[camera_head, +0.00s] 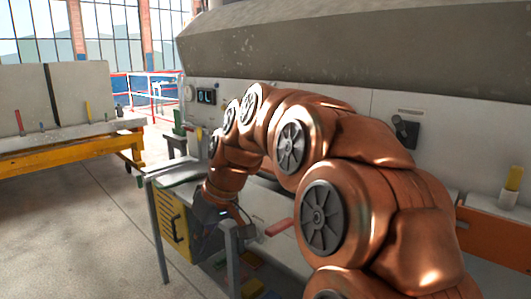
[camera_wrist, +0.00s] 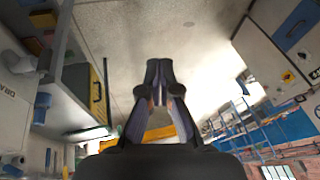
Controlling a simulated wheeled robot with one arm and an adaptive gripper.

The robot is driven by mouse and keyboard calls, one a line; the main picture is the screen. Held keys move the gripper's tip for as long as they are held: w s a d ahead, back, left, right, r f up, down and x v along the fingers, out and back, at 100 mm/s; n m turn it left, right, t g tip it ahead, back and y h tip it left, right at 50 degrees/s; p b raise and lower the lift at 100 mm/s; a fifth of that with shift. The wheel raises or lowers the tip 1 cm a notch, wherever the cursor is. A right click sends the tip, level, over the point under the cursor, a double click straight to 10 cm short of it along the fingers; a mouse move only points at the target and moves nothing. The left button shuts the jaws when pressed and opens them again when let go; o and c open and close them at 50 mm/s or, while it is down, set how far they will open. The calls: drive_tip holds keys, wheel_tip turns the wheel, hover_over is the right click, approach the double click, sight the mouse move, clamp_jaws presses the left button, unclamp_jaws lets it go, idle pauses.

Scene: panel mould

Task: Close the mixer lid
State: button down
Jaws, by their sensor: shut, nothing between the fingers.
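A large machine with a pale front panel (camera_head: 385,105) fills the right and back of the head view. A long, speckled grey cover (camera_head: 300,45) slopes along its top; I cannot tell for sure whether this is the mixer lid, or whether it is open. My gripper (camera_wrist: 158,72) is shut and empty in the wrist view, its fingertips together over bare floor. In the head view my gripper (camera_head: 210,213) is dark and low, in front of the machine, near a yellow cabinet. Its fingertips are hard to make out there. My copper arm hides much of the machine's front.
The yellow cabinet (camera_head: 171,225) with a black handle sits under a grey-legged stand at the left. A red bar (camera_head: 279,227) lies right of my gripper. A yellow workbench (camera_head: 70,150) with pale panels stands at far left. Open floor (camera_head: 75,235) lies between.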

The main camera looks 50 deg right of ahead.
drive_tip(key=s+d+r+t+h+p, duration=0.1)
drive_tip(key=d+r+t+p, duration=0.15)
drive_tip(key=d+r, duration=0.9)
drive_tip(key=s+d+r+t+h+p, duration=0.1)
drive_tip(key=d+r+t+h+p, duration=0.15)
drive_tip(key=d+r, duration=0.85)
drive_tip(key=shift+m+y, duration=0.35)
drive_tip(key=shift+m, duration=0.05)
drive_tip(key=w+d+f, duration=0.1)
drive_tip(key=w+f, duration=0.1)
drive_tip(key=f, duration=0.1)
drive_tip(key=w+d+f+p, duration=0.1)
drive_tip(key=w+f, duration=0.1)
drive_tip(key=f, duration=0.2)
drive_tip(key=w+d+f+p, duration=0.1)
drive_tip(key=w+f, duration=0.2)
drive_tip(key=shift+w+d+f, duration=0.1)
drive_tip(key=shift+f, duration=0.2)
drive_tip(key=shift+f+p, duration=0.6)
drive_tip(key=shift+f, duration=1)
drive_tip(key=shift+f, duration=0.15)
